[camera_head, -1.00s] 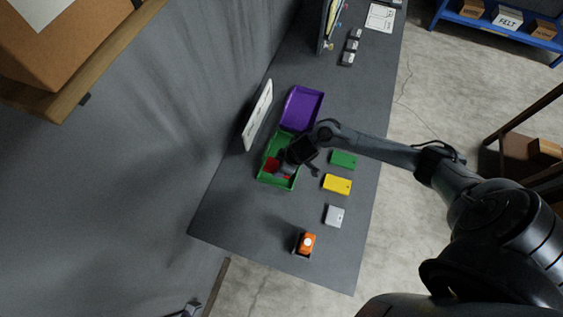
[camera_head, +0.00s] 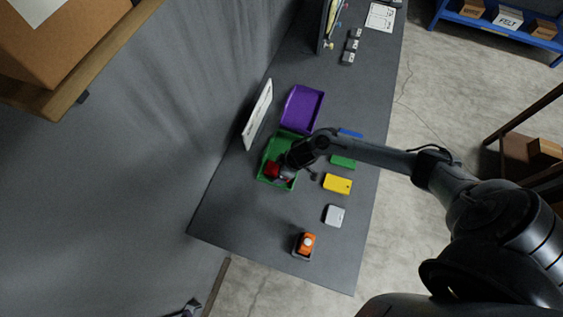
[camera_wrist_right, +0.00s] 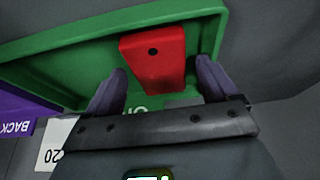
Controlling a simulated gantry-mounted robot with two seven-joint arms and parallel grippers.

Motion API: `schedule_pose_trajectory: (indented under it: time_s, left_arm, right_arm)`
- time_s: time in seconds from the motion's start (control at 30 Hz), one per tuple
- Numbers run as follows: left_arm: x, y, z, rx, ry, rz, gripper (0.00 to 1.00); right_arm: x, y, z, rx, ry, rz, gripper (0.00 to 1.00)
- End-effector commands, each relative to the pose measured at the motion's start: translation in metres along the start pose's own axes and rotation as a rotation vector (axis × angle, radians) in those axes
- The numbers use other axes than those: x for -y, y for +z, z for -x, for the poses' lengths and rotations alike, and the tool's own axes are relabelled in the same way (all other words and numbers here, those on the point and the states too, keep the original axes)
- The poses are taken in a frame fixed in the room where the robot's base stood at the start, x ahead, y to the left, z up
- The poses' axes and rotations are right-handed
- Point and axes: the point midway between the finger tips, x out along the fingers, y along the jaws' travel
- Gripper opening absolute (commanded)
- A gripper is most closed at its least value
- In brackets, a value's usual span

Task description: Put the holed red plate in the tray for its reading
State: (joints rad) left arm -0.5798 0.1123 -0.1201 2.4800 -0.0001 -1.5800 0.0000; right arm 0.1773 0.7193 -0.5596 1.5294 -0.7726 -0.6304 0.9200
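The red plate (camera_head: 271,169) is within the green tray (camera_head: 264,180), partly hidden by my right gripper (camera_head: 286,177) in the head view. In the right wrist view the red plate (camera_wrist_right: 153,68) shows one dark round hole near its far end, close to the wall of the green tray (camera_wrist_right: 75,62). The fingers of my right gripper (camera_wrist_right: 161,86) are spread, one on each side of the plate, with gaps beside it. I cannot tell whether the plate lies fully flat. A dark part of my left gripper (camera_head: 185,309) shows at the bottom edge of the head view; its fingers are unclear.
A purple tray (camera_head: 301,108) adjoins the green one, with an upright white panel (camera_head: 257,114) beside them. Blue (camera_head: 350,133), green (camera_head: 343,162), yellow (camera_head: 337,184) and grey (camera_head: 334,215) plates line the right side. An orange object (camera_head: 306,243) stands near the front.

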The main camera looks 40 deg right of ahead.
Motion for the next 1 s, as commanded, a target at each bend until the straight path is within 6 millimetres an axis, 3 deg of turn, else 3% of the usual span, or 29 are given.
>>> schedule_pose_trajectory:
  time_s: [0.37,1.0]
  left_arm:
    - [0.003,0.000,0.002,0.002,-0.009,-0.011,0.43]
    - [0.001,-0.006,0.018,0.000,-0.002,-0.003,0.43]
  right_arm:
    - [0.000,-0.001,0.009,0.001,0.000,0.002,0.87]
    - [-0.001,-0.001,0.110,-0.001,0.001,0.002,0.87]
